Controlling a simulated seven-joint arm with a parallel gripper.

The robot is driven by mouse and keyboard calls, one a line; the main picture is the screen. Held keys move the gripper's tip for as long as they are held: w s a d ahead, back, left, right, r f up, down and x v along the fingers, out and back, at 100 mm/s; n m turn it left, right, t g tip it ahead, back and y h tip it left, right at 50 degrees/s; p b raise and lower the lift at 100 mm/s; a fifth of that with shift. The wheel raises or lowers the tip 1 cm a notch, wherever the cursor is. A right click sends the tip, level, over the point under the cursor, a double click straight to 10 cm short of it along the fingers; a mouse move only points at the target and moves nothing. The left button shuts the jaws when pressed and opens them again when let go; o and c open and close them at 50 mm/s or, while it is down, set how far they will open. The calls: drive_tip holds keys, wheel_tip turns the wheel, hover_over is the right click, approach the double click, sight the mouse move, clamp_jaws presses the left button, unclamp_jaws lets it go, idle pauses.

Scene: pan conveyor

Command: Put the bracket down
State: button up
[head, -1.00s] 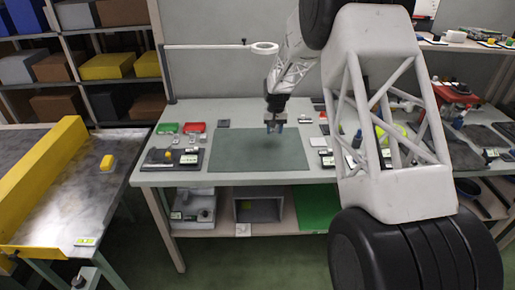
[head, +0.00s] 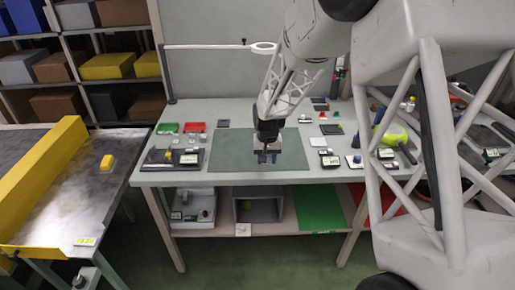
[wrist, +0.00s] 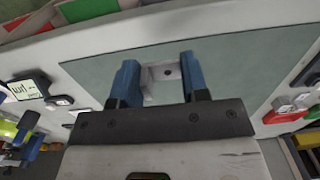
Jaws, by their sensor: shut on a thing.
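My gripper (head: 267,158) hangs over the front half of the dark green mat (head: 225,148) on the workbench. In the wrist view its two blue fingers (wrist: 160,82) are shut on the bracket (wrist: 164,74), a pale grey piece with a dark hole. The bracket lies between the fingers, with the mat (wrist: 240,62) behind it. In the head view the bracket is too small and too covered by my gripper to make out clearly. I cannot tell whether it touches the mat.
Red (head: 195,127) and green (head: 167,128) trays and a dark plate (head: 158,158) lie left of the mat. Small labelled parts and a yellow-green object (head: 394,134) lie to the right. The mat around my gripper looks clear.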

drive_tip(key=shift+s, duration=0.2)
drive_tip(key=shift+w, duration=0.1)
drive_tip(key=w+a, duration=0.1)
drive_tip(key=w, duration=0.4)
drive_tip(key=w+f, duration=0.1)
drive_tip(key=w, duration=0.4)
drive_tip(key=w+a, duration=0.1)
drive_tip(key=w, duration=0.4)
drive_tip(key=shift+w+a+f, duration=0.3)
drive_tip(key=shift+a, duration=0.05)
drive_tip(key=shift+f, duration=1.75)
drive_tip(key=shift+f, duration=0.15)
drive_tip(key=o, duration=1)
